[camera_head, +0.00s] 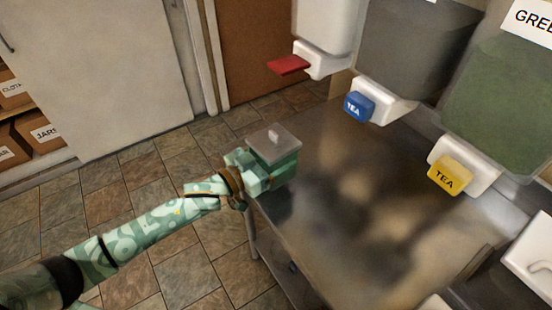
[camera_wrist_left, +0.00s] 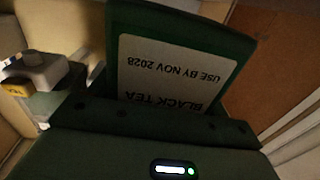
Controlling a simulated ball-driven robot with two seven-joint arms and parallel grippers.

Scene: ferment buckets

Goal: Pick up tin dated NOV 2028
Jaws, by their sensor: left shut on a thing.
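A green tin (camera_head: 285,168) with a grey lid and a small knob is at the left end of the metal table. In the left wrist view the tin (camera_wrist_left: 228,48) shows a white label, upside down, reading "BLACK TEA" and "USE BY NOV 2028". My left gripper (camera_head: 258,172) is shut on the tin, at its left side in the head view. Whether the tin touches the tabletop I cannot tell. My right gripper is not in view.
The metal table (camera_head: 350,250) is bare in the middle. Dispensers with a red tap (camera_head: 288,65), a blue tap (camera_head: 358,106) and a yellow tap (camera_head: 450,176) overhang its back. Boxes (camera_head: 38,130) sit on a shelf at the far left.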

